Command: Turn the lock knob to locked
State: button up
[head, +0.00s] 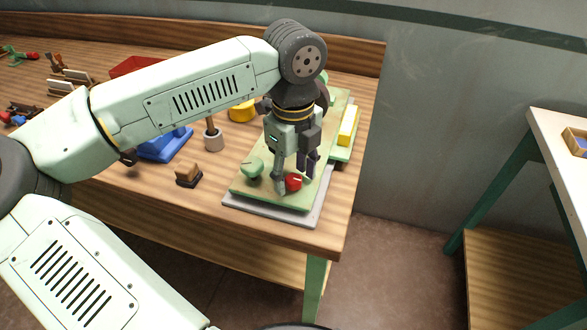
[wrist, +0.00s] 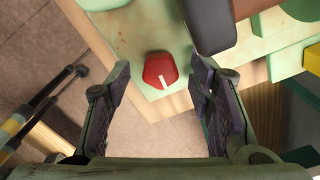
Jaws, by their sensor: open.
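The red lock knob (head: 293,182) sits near the front edge of a green panel (head: 262,198) on a grey base. My gripper (head: 295,184) is over the front part of the panel, pointing down at the knob. In the wrist view its two fingers (wrist: 165,98) are spread apart, with the knob seen between and beyond their tips. I see no contact with the knob.
A green knob (head: 251,168) stands left of the red one. A yellow block (head: 348,125) lies at the panel's right side. The table's front edge is close.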

jog(key=shift+c, duration=0.3)
grip_shut()
dwell(0.4)
